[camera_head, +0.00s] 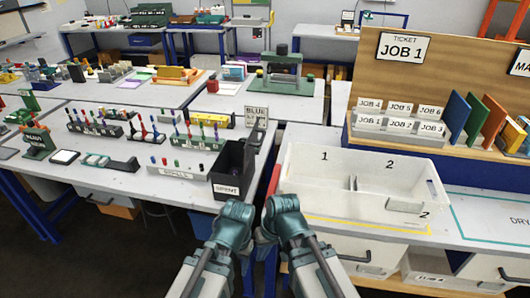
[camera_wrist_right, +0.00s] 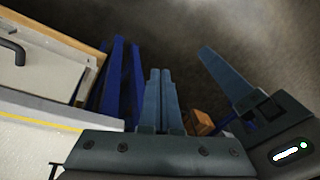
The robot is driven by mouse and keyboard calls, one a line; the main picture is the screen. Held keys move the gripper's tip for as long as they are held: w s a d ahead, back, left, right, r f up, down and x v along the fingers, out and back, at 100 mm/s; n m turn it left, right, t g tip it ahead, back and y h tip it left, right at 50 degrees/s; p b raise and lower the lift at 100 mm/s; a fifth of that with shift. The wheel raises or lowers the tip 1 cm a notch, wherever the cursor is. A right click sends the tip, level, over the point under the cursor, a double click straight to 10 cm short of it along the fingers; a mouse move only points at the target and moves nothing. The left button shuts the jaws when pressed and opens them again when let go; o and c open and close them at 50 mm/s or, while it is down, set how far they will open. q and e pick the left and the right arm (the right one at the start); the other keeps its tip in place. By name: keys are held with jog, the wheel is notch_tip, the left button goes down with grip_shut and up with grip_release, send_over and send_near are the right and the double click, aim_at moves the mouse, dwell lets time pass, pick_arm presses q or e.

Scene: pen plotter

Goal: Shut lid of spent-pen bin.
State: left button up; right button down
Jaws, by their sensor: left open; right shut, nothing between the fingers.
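The spent-pen bin (camera_head: 228,188) is a dark box with a white SPENT label, standing at the right front corner of the left table in the head view. Its top looks open onto a dark inside; a dark panel rises at its right rear, but I cannot tell clearly whether that is the lid. My left gripper (camera_head: 238,208) is open, just in front of and below the bin, apart from it as far as I see. My right gripper (camera_head: 281,204) is shut and empty, to the right of the bin. Its closed fingers (camera_wrist_right: 160,100) show in the right wrist view, pointing over the floor.
A refill rack (camera_head: 178,172) and several pen stands (camera_head: 200,140) are left of the bin. A BLUE sign (camera_head: 256,113) stands behind it. A white divided tray (camera_head: 310,188) is right of it, on another table. A narrow gap separates the tables.

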jog(key=w+a+m+t+y+b, duration=0.2)
jog(key=w+a+y+b, duration=0.15)
jog(key=w+y, duration=0.2)
jog(key=m+t+y+b, duration=0.2)
jog(key=m+t+b, duration=0.4)
jog(key=m+t, duration=0.9)
send_near(257, 146)
jog(key=w+d+f, duration=0.1)
jog(key=w+d, duration=0.1)
jog(key=d, duration=0.3)
pick_arm(q)
notch_tip(257, 146, down, 10)
jog(key=p, duration=0.1)
jog(key=shift+r+p, duration=0.2)
jog(key=shift+p, duration=0.15)
pick_arm(e)
jog(key=x, duration=0.9)
jog(key=shift+w+a, duration=0.25)
jog(key=shift+a, duration=0.1)
jog(key=shift+r, duration=0.1)
